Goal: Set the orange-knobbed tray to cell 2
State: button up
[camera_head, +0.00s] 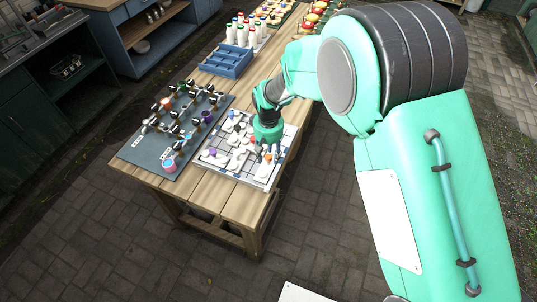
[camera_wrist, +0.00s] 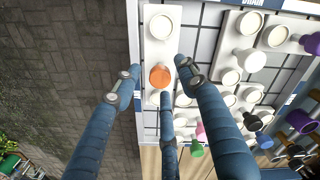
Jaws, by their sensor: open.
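The orange-knobbed tray (camera_wrist: 153,52) is a narrow white strip along the left edge of the white gridded board in the wrist view. It has an orange knob (camera_wrist: 160,77) and a round white piece (camera_wrist: 161,27) above it. My gripper (camera_wrist: 157,82) is open and empty; its blue fingers surround the knob in the picture, and I cannot tell whether any touch it. In the head view my gripper (camera_head: 267,131) is over the gridded board (camera_head: 256,181), hiding part of it. No cell number is readable.
Other white trays (camera_wrist: 229,76) with knobs crowd the board beside the orange one. A dark board (camera_head: 143,156) with several knobbed pieces lies to the left in the head view. A blue crate (camera_head: 226,62) and bottles stand farther back. Paving lies beyond the table edge.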

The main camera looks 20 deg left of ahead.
grip_shut()
jog(key=shift+w, duration=0.1)
jog(key=w, duration=0.6)
jog(key=shift+p, duration=0.4)
jog(key=shift+s, duration=0.1)
grip_release()
